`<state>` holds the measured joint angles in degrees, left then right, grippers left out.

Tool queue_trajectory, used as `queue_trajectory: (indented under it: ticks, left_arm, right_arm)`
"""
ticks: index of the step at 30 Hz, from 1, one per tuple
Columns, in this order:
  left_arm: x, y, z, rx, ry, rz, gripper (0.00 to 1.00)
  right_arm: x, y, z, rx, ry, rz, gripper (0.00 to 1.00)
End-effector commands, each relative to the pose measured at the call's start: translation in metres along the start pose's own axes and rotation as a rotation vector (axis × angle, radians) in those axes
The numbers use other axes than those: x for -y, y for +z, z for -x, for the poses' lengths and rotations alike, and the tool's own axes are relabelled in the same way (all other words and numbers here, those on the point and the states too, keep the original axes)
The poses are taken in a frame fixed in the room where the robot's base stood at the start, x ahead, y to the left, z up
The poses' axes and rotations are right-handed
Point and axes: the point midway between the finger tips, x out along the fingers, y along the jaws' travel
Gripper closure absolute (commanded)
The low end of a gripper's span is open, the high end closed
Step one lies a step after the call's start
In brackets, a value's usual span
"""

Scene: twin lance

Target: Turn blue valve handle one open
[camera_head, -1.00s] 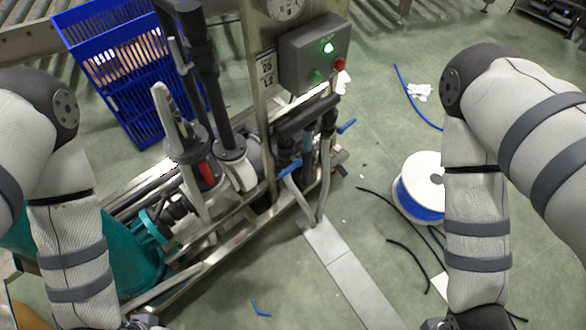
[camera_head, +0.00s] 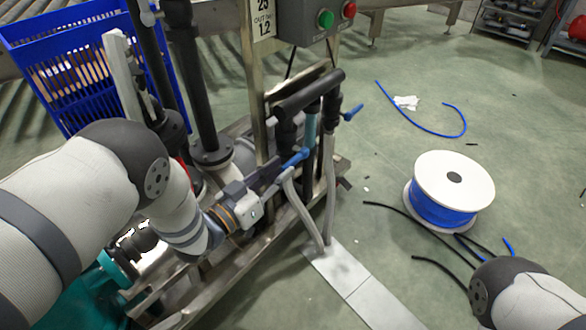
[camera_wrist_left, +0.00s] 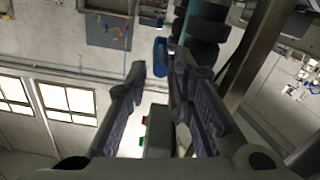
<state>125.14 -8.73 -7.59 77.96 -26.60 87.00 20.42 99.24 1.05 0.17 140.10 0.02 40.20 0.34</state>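A blue valve handle (camera_head: 298,158) sits on the dark pipework of the machine's near side, at the left of two vertical pipes. A second blue handle (camera_head: 353,112) sticks out to the right from the farther pipe. I cannot tell from markings which is number one. My left gripper (camera_head: 280,168) is right beside the nearer handle. In the left wrist view the gripper (camera_wrist_left: 160,68) has its two fingers apart, and a blue handle end (camera_wrist_left: 160,50) shows between and just beyond the tips. Contact cannot be made out. My right gripper is out of view.
A control box (camera_head: 305,18) with green and red buttons is above the pipes. A grey hose (camera_head: 304,212) hangs just right of the gripper. A blue crate (camera_head: 55,65) stands behind left. A cable spool (camera_head: 450,188) and loose tubes lie on the floor at right.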

Motion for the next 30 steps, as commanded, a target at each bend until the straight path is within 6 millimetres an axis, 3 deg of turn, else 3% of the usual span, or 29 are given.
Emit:
queue_trajectory:
  ticks: [3,9,16,19,20,30]
  left_arm:
    - [0.001,0.005,-0.025,0.001,0.000,0.001,0.78]
    - [0.001,0.002,-0.044,0.002,-0.002,0.000,0.78]
    - [0.001,0.001,-0.045,0.002,-0.003,0.000,0.78]
    - [0.001,0.001,-0.045,0.002,-0.003,0.000,0.98]
    - [0.001,0.001,-0.045,0.002,-0.003,0.000,1.00]
    - [0.002,0.004,-0.044,-0.014,0.000,0.002,1.00]
  right_arm:
    - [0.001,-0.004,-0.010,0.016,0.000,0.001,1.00]
    - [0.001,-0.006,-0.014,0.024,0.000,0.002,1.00]
    - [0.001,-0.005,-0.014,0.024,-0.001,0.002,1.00]
    - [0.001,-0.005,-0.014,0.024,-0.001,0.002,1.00]
    - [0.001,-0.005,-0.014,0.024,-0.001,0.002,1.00]
    - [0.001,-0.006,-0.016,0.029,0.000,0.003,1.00]
